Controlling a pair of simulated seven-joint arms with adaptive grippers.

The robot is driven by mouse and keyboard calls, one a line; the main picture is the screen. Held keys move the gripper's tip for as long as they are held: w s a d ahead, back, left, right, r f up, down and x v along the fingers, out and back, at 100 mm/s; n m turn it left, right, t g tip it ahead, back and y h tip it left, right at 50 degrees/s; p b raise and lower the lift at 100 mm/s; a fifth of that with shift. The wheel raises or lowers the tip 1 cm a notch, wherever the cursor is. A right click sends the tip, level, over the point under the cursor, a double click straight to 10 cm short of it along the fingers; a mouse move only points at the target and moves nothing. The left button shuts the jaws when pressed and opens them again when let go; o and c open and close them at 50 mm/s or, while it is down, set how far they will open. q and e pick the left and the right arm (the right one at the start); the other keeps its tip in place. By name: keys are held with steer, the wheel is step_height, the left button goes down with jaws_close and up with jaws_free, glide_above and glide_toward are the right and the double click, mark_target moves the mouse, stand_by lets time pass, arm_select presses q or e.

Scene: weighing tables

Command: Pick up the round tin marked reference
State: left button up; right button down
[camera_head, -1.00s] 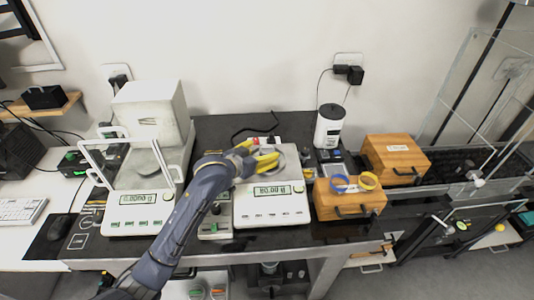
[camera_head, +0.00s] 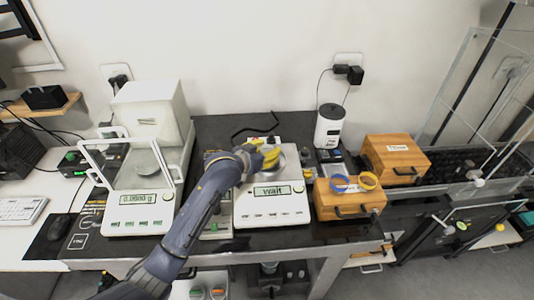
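My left gripper (camera_head: 266,158), with yellow fingers, is low over the weighing pan of the right-hand balance (camera_head: 283,212). The fingers cover part of the pan, and I cannot tell whether they are open or shut on something. I cannot make out a round tin marked reference; anything between or under the fingers is hidden. Small objects show just behind the fingers, too small to identify. The balance display reads "wait". My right gripper is not in view.
A second balance with a draft shield (camera_head: 139,213) stands at left, with a white box behind it. A wooden box (camera_head: 347,200) bearing a blue and a yellow ring stands to the right. Another wooden box (camera_head: 397,158) and a white canister (camera_head: 329,126) stand behind.

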arm_select(q)
steer(key=c, duration=0.5)
steer(key=shift+o, duration=0.2)
